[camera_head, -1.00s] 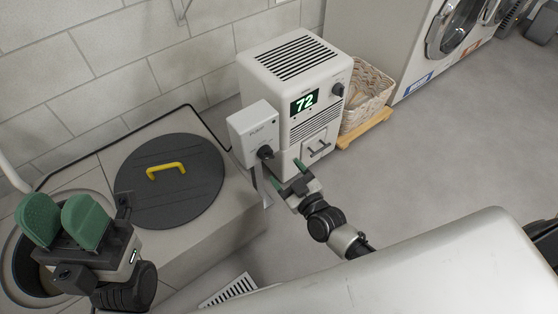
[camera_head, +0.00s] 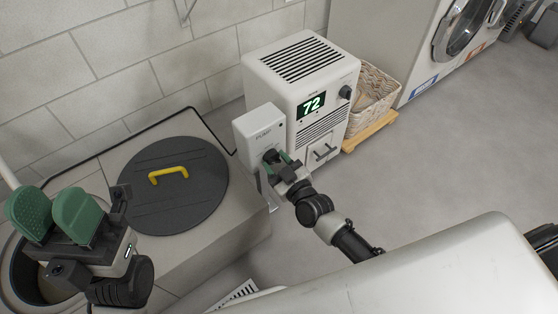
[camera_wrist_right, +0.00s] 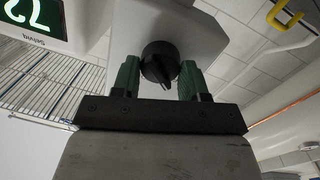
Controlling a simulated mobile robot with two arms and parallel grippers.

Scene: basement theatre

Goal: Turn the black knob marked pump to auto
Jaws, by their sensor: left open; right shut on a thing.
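The black pump knob (camera_head: 270,156) is on the front of a light grey box labelled PUMP (camera_head: 257,128). My right gripper (camera_head: 279,161) is at the knob, its green fingers on both sides of it. In the right wrist view the knob (camera_wrist_right: 160,60) is between the two green fingers, and its pointer ridge points down and slightly right in the picture. The marks around the knob cannot be read in either view. My left gripper (camera_head: 51,208) is open and empty at the far left, over the pit opening.
A white dehumidifier (camera_head: 295,85) showing 72, with its own dark knob (camera_head: 345,92), stands just behind and right of the pump box. A round dark lid (camera_head: 205,195) with a yellow handle (camera_head: 168,175) lies to the left. A wicker basket (camera_head: 372,88) stands at the right.

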